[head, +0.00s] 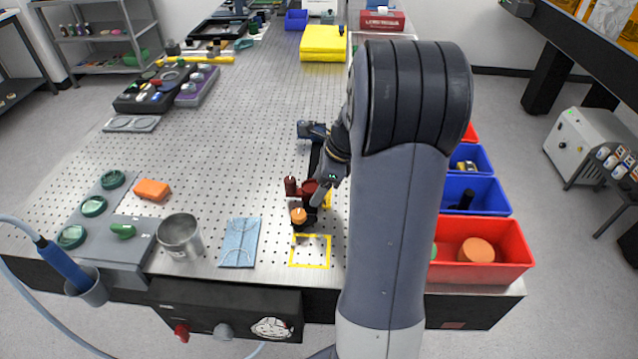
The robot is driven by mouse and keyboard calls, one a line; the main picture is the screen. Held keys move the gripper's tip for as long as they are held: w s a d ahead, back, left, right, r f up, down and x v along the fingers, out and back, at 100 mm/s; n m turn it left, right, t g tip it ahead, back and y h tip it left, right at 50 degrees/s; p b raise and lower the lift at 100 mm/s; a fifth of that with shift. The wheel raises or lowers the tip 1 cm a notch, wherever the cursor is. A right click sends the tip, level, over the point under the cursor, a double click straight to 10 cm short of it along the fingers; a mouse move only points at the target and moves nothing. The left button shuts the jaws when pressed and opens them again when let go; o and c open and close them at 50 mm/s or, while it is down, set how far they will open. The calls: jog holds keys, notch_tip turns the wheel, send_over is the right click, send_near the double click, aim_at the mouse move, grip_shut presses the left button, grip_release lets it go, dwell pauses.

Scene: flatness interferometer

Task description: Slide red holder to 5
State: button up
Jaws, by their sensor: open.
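A dark red holder (309,187) sits on the perforated table, left of my arm, on what looks like a narrow dark rail (315,158). My gripper (318,196) is low beside the holder's right side and partly overlaps it in the picture. Its jaws are open; whether they touch the holder or stand around it I cannot tell. A small dark red post (290,186) stands just left of the holder. An orange round knob (298,215) is in front of it. No scale number is readable at this size, so the 5 mark cannot be made out.
A yellow taped square (310,264) lies in front of the rail. A blue cloth (239,242), a metal cup (180,238) and an orange block (152,190) are to the left. Red (515,262) and blue bins line the right edge. My arm hides the table behind it.

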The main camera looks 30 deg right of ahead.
jog(key=c, duration=1.4)
jog(key=shift+w+d+r+p, duration=0.1)
jog(key=shift+w+d+p, duration=0.3)
jog(key=shift+w, duration=0.1)
jog(key=shift+w+d+r+p, duration=0.1)
jog(key=shift+w+d+p, duration=0.2)
jog(key=shift+w, duration=0.2)
jog(key=shift+w+d+f, duration=0.15)
jog(key=shift+w+d, duration=0.15)
jog(key=shift+w, duration=0.15)
jog(key=o, duration=1.4)
jog(key=v, duration=1)
jog(key=shift+s+d+r, duration=0.15)
jog(key=shift+s+r, duration=0.05)
jog(key=shift+r, duration=0.15)
